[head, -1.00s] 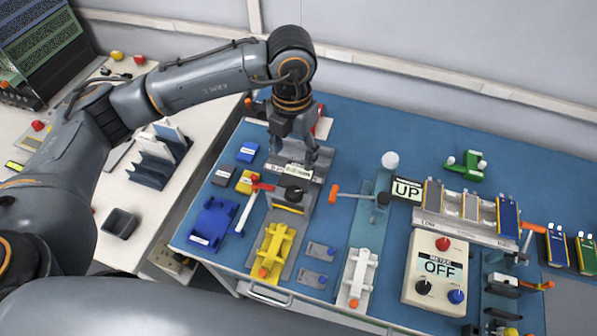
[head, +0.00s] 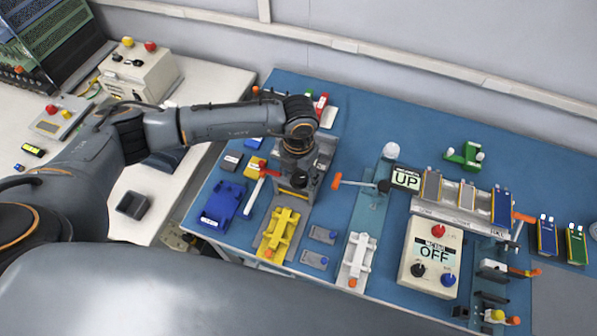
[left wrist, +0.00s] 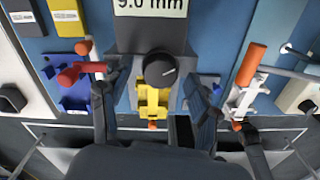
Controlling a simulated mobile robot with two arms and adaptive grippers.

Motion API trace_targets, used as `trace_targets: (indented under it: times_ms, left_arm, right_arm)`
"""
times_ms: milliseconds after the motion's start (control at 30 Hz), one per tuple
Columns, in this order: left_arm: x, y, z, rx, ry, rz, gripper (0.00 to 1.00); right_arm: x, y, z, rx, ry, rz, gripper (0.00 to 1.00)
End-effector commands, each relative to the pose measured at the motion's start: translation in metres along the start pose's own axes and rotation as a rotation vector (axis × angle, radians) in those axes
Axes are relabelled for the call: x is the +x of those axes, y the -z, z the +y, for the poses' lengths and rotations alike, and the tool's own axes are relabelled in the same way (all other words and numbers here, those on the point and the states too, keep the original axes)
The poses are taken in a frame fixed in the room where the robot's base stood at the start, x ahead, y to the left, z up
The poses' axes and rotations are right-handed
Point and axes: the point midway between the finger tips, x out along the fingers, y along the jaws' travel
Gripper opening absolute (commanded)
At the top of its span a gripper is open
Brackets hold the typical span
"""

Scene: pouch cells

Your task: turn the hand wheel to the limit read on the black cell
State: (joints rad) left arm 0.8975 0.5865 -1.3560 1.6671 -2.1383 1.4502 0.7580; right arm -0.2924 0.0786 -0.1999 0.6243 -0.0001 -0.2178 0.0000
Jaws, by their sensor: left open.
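A round black knob with a white mark, which looks like the hand wheel (left wrist: 160,69), sits on a grey gauge block in the left wrist view. The gauge's display (left wrist: 150,6) reads 9.0 mm. My left gripper (left wrist: 148,95) is open, with its fingers on either side below the knob and apart from it. In the head view my left gripper (head: 298,170) is over the gauge, and my arm hides much of it. A dark block with a white label (head: 231,161), possibly the black cell, lies left of the gauge; its text is too small to read.
A red-handled lever (head: 263,172) stands close left of the gauge, and an orange-handled lever (head: 337,181) is to its right. A yellow fixture (head: 279,230) is in front. The meter box (head: 431,255) reads OFF; a sign (head: 406,179) reads UP.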

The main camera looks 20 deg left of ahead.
Motion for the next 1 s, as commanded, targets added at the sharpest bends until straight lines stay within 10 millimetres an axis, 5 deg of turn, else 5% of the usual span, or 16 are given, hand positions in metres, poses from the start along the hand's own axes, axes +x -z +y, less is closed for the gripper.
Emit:
trace_targets:
  times_ms: [167,433,767,1000]
  left_arm:
    - [0.0,0.0,0.0,0.0,0.0,0.0,0.62]
    - [0.0,0.0,0.0,0.0,0.0,0.0,0.07]
    - [0.002,0.0,0.001,0.038,-0.001,0.0,0.07]
    - [0.005,-0.001,0.001,0.177,-0.001,-0.002,0.07]
  right_arm:
    - [0.0,-0.011,-0.002,0.0,0.002,-0.017,0.41]
    - [0.0,-0.013,-0.002,0.0,0.002,-0.021,0.41]
    - [0.008,-0.011,-0.001,0.0,0.001,-0.017,0.41]
    - [0.033,-0.013,-0.001,-0.001,0.0,-0.014,0.41]
